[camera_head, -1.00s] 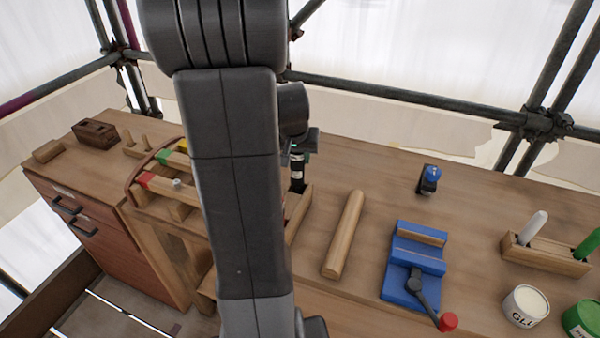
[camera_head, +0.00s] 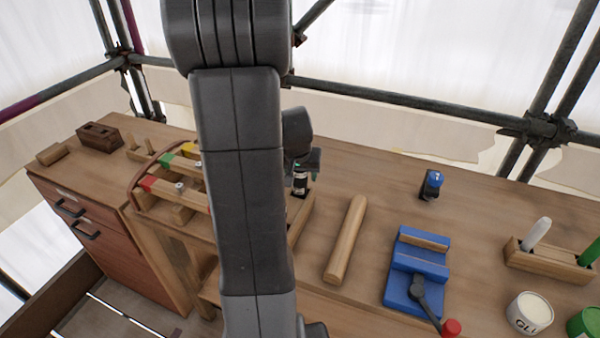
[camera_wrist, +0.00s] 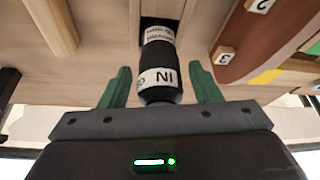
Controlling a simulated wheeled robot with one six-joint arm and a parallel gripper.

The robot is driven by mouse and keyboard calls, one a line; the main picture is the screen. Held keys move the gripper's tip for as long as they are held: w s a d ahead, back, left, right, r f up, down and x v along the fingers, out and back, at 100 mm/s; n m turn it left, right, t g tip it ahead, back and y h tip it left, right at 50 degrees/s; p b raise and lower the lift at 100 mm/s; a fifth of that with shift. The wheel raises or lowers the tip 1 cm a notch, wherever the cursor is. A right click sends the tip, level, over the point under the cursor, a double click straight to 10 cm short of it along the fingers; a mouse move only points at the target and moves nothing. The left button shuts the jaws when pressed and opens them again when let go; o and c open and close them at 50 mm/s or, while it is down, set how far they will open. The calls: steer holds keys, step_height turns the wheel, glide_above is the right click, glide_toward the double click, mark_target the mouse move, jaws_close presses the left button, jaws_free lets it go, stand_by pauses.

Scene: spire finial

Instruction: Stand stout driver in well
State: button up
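The stout driver (camera_wrist: 159,58) is black with white lettered bands. In the head view it shows as a short upright piece (camera_head: 300,182) below my gripper (camera_head: 303,163). In the wrist view its far end meets a dark square well (camera_wrist: 160,24) in the wood; how deep it sits is hidden. My gripper (camera_wrist: 161,88) has its green fingers on either side of the driver, with a narrow gap visible on both sides, so it looks open around it. My arm hides part of the wooden holder (camera_head: 300,222) in the head view.
A rack with coloured blocks (camera_head: 148,184) stands left of my arm. A wooden cylinder (camera_head: 345,240), a blue vise (camera_head: 400,292), a blue-topped item (camera_head: 432,184) and a pen holder (camera_head: 545,262) are to the right.

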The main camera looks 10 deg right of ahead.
steer(key=shift+r, duration=0.1)
steer(key=v, duration=1.2)
steer(key=x, duration=1.2)
steer(key=shift+r, duration=0.1)
stand_by(0.4)
